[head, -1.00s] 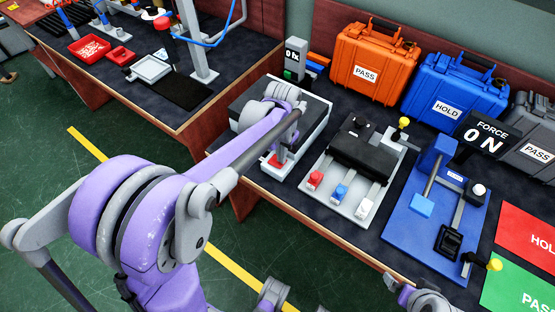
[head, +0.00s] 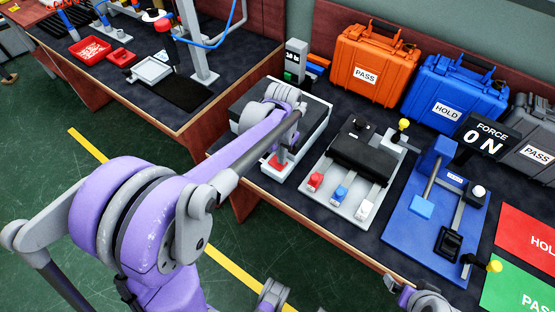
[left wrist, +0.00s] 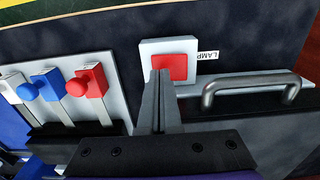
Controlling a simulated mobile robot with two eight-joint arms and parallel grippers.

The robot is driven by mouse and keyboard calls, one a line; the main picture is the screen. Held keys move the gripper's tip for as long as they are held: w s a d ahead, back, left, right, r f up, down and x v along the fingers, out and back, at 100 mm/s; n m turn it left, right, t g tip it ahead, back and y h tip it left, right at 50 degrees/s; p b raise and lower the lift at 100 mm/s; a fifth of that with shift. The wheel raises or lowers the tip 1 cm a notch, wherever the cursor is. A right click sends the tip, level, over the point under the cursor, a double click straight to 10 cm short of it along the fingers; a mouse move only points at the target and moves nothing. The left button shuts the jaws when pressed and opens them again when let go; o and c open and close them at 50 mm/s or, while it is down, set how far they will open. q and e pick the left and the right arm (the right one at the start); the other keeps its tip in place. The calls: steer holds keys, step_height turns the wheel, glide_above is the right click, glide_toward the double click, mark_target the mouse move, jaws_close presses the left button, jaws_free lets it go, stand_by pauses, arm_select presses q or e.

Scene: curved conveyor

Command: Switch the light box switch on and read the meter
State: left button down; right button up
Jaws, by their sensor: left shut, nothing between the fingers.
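The light box (head: 312,140) is a dark-topped box with pale sides on the bench, partly hidden by my left arm. Its red switch (head: 275,162) sits at the front. In the left wrist view the red switch (left wrist: 178,67) is on a white square base beside a "LAMP" label (left wrist: 208,55). My left gripper (left wrist: 160,78) is shut and empty, its tips at the switch's lower edge; I cannot tell whether they touch. The grey meter (head: 296,50) stands behind the box; its display is too small to read surely. My right gripper is not clearly in view.
A grey fixture (head: 312,190) with red, blue and white clamps stands right of the box. Orange (head: 372,68) and blue (head: 455,88) cases line the back. A metal handle (left wrist: 250,82) is close to my left gripper.

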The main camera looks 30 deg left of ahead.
arm_select(q)
step_height(320, 180, up, 6)
steer(key=p, duration=0.3)
steer(key=shift+f+p, duration=0.1)
steer(key=shift+p, duration=0.3)
steer(key=s+d+r+t+p, duration=0.1)
steer(key=s+d+r+t, duration=0.1)
steer(key=s, duration=0.5)
steer(key=s+d+r+n+t+p, duration=0.1)
steer(key=s+d+r+t+p, duration=0.1)
steer(key=s, duration=0.6)
steer(key=d+t, duration=0.1)
steer(key=d, duration=0.1)
steer(key=shift+s+d+r+p, duration=0.2)
steer(key=shift+d+p, duration=0.1)
steer(key=shift+d, duration=0.1)
